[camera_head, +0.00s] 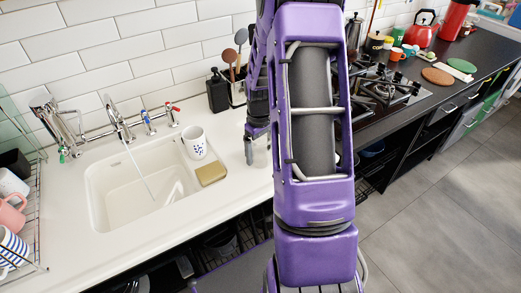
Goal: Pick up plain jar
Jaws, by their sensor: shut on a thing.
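My purple arm fills the middle of the view and hides much of my gripper (254,148). The gripper points down over the white counter, just right of the sink. It is shut on a small greyish, glassy thing that looks like the plain jar (261,157). Only a narrow part of the jar shows, left of the arm; the rest is hidden. I cannot tell whether the jar touches the counter.
The sink (105,198) lies left, with a patterned white mug (194,142) and a yellow sponge (211,174) at its right edge. A black soap bottle (217,92) and a utensil holder (238,92) stand behind. The gas hob (388,90) lies right, beyond my arm.

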